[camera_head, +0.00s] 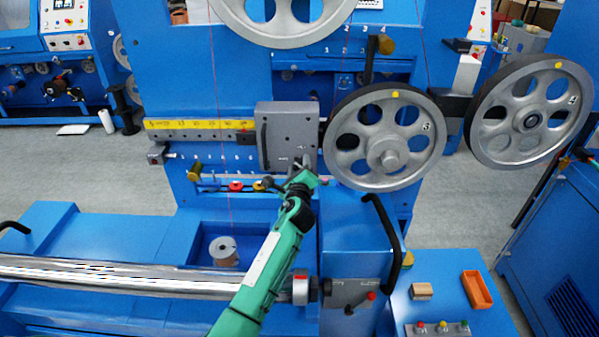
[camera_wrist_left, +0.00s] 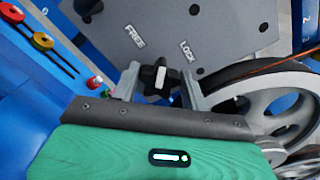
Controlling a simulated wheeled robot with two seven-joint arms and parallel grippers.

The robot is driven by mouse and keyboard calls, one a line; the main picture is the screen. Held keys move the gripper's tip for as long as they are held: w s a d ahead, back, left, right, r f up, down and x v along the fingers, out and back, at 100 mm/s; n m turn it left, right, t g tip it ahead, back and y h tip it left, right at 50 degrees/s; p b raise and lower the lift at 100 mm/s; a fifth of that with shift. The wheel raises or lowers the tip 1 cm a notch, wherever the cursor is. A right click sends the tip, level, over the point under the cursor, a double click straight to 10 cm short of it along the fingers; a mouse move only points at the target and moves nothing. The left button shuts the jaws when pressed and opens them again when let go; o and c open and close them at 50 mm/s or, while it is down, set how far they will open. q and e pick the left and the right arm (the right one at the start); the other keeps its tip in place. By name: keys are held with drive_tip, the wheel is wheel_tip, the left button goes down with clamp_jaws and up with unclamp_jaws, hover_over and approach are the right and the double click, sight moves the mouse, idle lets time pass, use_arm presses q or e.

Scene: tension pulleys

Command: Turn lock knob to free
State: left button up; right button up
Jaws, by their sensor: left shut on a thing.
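The black lock knob (camera_wrist_left: 158,79) sits at the lower edge of a grey plate (camera_wrist_left: 200,30) in the left wrist view. The plate carries the words FREE on the left and LOCK on the right. My left gripper (camera_wrist_left: 160,85) has a finger on each side of the knob and is shut on it. In the head view my left gripper (camera_head: 302,170) is at the bottom of the grey plate (camera_head: 287,137) and hides the knob. Which mark the knob points to, I cannot tell. My right gripper is in neither view.
A large spoked pulley wheel (camera_head: 385,137) stands close to the right of the gripper. A yellow scale (camera_head: 190,124) runs to the left of the plate. Red and yellow buttons (camera_head: 236,186) lie just left of the gripper. A black handle (camera_head: 392,240) rises at lower right.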

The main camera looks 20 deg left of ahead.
use_arm(q)
drive_tip(key=n+b, duration=0.2)
drive_tip(key=n, duration=0.1)
drive_tip(key=n+b, duration=0.1)
drive_tip(key=n, duration=0.1)
drive_tip(key=shift+f, duration=0.35)
drive_tip(key=shift+a+n+b, duration=0.1)
drive_tip(key=shift+n+b, duration=0.75)
drive_tip(key=shift+n, duration=0.85)
drive_tip(key=o, duration=1)
drive_tip(key=shift+s, duration=0.1)
drive_tip(key=b+v, duration=0.2)
drive_tip(key=v, duration=1.1)
drive_tip(key=shift+s, duration=0.35)
